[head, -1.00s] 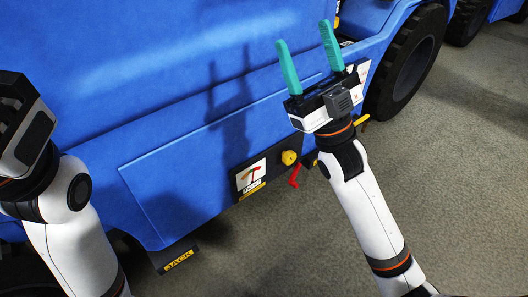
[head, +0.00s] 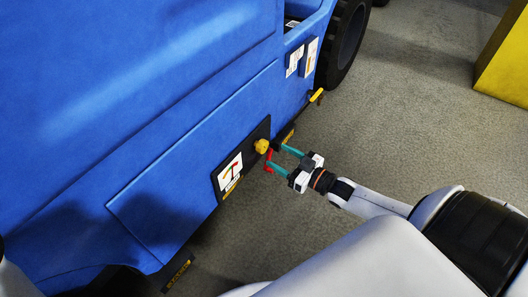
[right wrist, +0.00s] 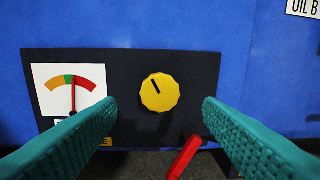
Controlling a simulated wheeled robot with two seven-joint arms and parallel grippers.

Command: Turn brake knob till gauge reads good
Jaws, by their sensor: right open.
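The yellow brake knob (head: 261,146) sits on a dark panel on the blue vehicle's side. In the right wrist view the knob (right wrist: 160,92) has a dark mark pointing up and left. The gauge (head: 230,174) is left of it; in the right wrist view the gauge (right wrist: 70,90) has an orange, green and red arc, with its red needle near the green-red border. My right gripper (head: 276,156) is open, its teal fingers pointing at the panel. In the wrist view the knob lies between and beyond the fingertips (right wrist: 160,106), apparently untouched. My left gripper is out of view.
A red lever (right wrist: 184,158) hangs below and right of the knob, close to the right finger. A wheel (head: 345,40) stands beyond. The grey floor at right is open up to a yellow block (head: 503,65).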

